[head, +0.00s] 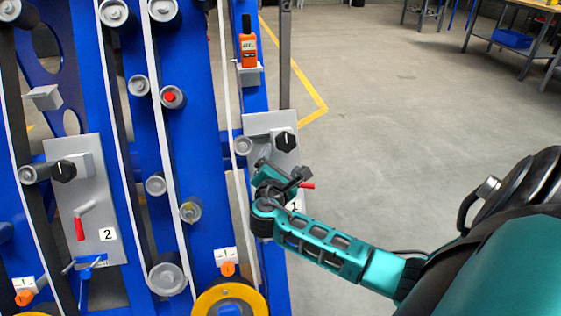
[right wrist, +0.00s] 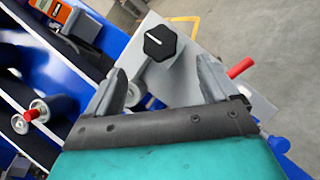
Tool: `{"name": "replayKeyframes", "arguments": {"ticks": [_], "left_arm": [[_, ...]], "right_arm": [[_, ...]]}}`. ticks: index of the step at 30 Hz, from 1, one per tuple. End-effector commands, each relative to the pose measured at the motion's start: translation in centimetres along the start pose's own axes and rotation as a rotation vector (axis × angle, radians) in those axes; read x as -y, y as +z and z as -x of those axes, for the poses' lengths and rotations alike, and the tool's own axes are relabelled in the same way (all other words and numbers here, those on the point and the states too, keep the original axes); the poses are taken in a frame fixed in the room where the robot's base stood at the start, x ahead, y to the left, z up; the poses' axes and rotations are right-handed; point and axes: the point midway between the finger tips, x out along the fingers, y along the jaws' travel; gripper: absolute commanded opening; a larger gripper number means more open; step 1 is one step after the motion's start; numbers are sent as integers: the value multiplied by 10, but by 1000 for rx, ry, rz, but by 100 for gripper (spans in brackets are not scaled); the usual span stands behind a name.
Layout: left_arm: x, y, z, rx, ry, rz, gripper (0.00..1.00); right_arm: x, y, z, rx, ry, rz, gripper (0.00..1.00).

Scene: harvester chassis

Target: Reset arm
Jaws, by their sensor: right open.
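My right gripper (head: 284,174) is in front of a grey panel (head: 262,123) on the blue machine frame. Its teal arm comes in from the lower right. In the right wrist view, the jaws (right wrist: 162,78) are open and apart, with nothing held between them. A black knob with a white mark (head: 286,141) is on this panel, just above the gripper; it also shows in the right wrist view (right wrist: 160,43), beyond the gap between the fingers. A red handle (head: 307,185) shows beside the gripper, and its base is hidden. My left gripper is not in view.
A second panel marked 2 (head: 108,235) carries a black knob (head: 64,170) and a red-handled lever (head: 80,228). An orange device (head: 248,48) sits on a bracket above. Rollers and a yellow-rimmed wheel (head: 205,301) stick out. Open floor (head: 400,110) lies right of the frame.

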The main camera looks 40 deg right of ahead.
Motion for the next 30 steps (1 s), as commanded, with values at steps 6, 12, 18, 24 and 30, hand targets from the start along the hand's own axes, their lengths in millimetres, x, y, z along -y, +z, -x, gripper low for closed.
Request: {"name": "replayKeyframes", "arguments": {"ticks": [6, 12, 18, 24, 30], "left_arm": [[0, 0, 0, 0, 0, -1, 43], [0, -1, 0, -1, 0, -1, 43], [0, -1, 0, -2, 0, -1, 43], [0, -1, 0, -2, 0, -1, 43], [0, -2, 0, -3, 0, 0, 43]], "right_arm": [[0, 0, 0, 0, 0, 0, 87], [0, 0, 0, -1, 0, 0, 87], [10, -19, 12, -85, -13, -70, 87], [46, -90, 81, -451, -132, -455, 87], [66, -137, 189, -820, -424, -1043, 87]]}}
